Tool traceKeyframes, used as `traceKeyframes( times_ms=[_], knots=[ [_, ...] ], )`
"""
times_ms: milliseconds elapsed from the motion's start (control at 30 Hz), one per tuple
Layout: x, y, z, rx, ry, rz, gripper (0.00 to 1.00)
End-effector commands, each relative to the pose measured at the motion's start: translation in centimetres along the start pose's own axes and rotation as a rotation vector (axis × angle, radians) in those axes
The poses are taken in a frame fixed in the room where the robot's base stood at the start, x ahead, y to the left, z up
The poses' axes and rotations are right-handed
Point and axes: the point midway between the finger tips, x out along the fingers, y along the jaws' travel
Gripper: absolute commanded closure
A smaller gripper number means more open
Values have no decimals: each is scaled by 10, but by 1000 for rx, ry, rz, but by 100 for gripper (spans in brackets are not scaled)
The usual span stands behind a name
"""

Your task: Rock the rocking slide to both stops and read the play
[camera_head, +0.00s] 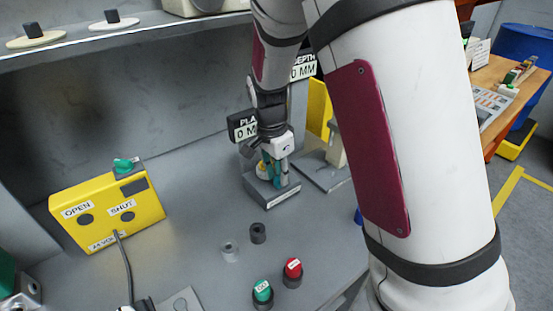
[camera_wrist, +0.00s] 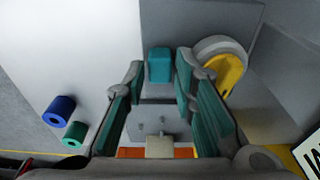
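My gripper (camera_head: 273,172) points down at a small grey fixture (camera_head: 262,190) on the bench, which has a yellow round part on its left side. In the wrist view my gripper (camera_wrist: 159,78) has its two teal-padded fingers apart. A teal block (camera_wrist: 159,65), possibly the slide, shows between the fingertips, with a gap on either side. The yellow part in a grey ring (camera_wrist: 228,75) is just right of the right finger. The play display (camera_head: 242,127) behind the fixture is partly hidden by my arm; a 0 shows. Whether the fingers touch the block cannot be told.
A depth display (camera_head: 303,70) stands behind my arm. A yellow OPEN/SHUT box (camera_head: 107,211) is at left. Green (camera_head: 262,292) and red (camera_head: 292,270) buttons stand in front, near a dark cylinder (camera_head: 258,233). Blue (camera_wrist: 58,110) and green (camera_wrist: 74,133) cylinders show in the wrist view.

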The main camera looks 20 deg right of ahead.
Motion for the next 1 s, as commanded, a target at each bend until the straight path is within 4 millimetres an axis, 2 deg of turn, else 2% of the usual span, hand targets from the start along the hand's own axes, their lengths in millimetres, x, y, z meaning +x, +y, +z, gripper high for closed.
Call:
traceKeyframes(
  times_ms=[200,500,533,633,733,767,800,833,1000],
  knots=[
    [17,0,0,0,0,0,75],
    [18,0,0,0,0,-1,75],
    [18,0,0,0,0,-1,77],
    [18,0,0,0,0,-1,100],
    [18,0,0,0,0,-1,100],
    [18,0,0,0,0,-1,87],
    [18,0,0,0,0,-1,96],
    [18,0,0,0,0,-1,100],
    [18,0,0,0,0,-1,100]
  ],
)
